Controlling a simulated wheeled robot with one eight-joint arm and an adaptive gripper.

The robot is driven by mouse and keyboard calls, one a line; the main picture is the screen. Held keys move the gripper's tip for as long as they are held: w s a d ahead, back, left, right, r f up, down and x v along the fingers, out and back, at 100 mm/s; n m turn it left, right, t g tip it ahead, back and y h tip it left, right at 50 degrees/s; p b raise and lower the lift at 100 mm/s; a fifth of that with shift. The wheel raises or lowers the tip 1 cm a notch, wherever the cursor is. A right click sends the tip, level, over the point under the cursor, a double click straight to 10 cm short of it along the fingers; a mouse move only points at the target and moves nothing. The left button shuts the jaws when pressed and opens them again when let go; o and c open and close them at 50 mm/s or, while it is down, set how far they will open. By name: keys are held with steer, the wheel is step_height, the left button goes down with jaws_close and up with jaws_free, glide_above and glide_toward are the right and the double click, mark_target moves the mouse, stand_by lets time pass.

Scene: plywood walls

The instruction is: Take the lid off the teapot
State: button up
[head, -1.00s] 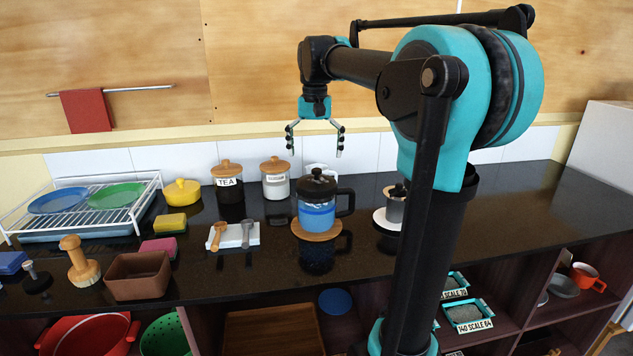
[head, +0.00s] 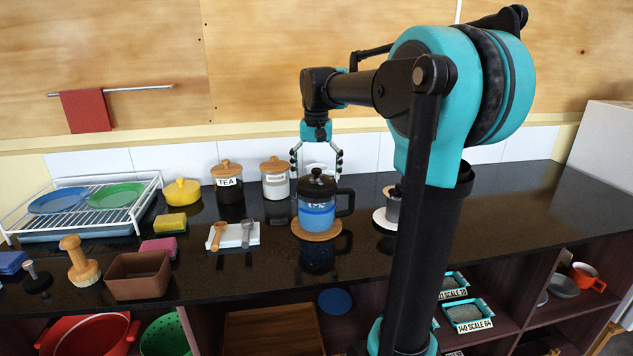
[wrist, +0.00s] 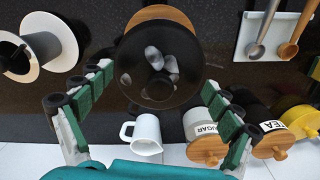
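The only pot below my gripper is a glass press-style pot (head: 317,214) with blue contents and a dark handle, standing on a round wooden trivet (head: 316,234). Its dark round lid (head: 317,185) with a knob on top is seated on it. In the wrist view the dark lid (wrist: 158,85) fills the middle. My gripper (head: 316,178) is open and empty, pointing down, with its fingers apart on either side of the lid's knob in the picture. It also shows in the wrist view (wrist: 157,78). I cannot tell whether a finger touches the lid.
A white jug (wrist: 147,133) stands close behind the pot. The sugar jar (head: 275,182), tea jar (head: 228,183) and yellow lidded pot (head: 183,193) are to the left. A dark cylinder on a white disc (head: 385,219) is at the right, partly behind my arm.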

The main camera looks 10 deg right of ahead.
steer(key=c, duration=1)
steer(key=shift+o, duration=0.2)
